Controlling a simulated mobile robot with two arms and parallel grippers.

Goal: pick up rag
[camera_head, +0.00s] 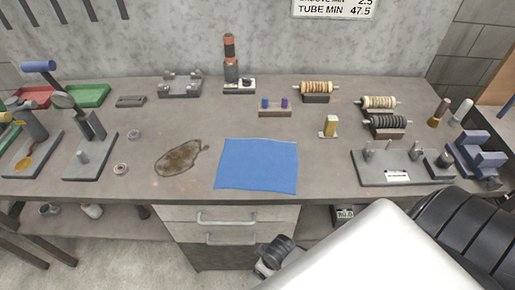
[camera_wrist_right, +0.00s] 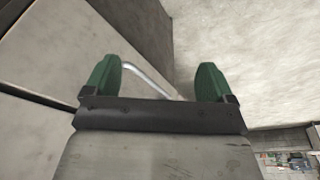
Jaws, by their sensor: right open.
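A blue rag (camera_head: 257,165) lies flat on the grey workbench (camera_head: 330,185), near its front edge and around the middle. A brown stain (camera_head: 180,158) is on the bench just left of the rag, apart from it. My right gripper (camera_wrist_right: 157,82) shows in the right wrist view with its two green fingers apart and nothing between them. It points toward the drawer front and floor, with a drawer handle (camera_wrist_right: 150,80) behind the fingers. The rag does not show in the wrist view. In the head view my right arm fills the lower right. My left gripper is not in view.
Drawers (camera_head: 227,217) with handles are under the bench front. Spools (camera_head: 317,88), a fixture plate (camera_head: 400,166) and a small yellow-topped block (camera_head: 329,126) stand right of the rag. Press-like tools (camera_head: 88,130) stand at left. Bench space directly around the rag is mostly clear.

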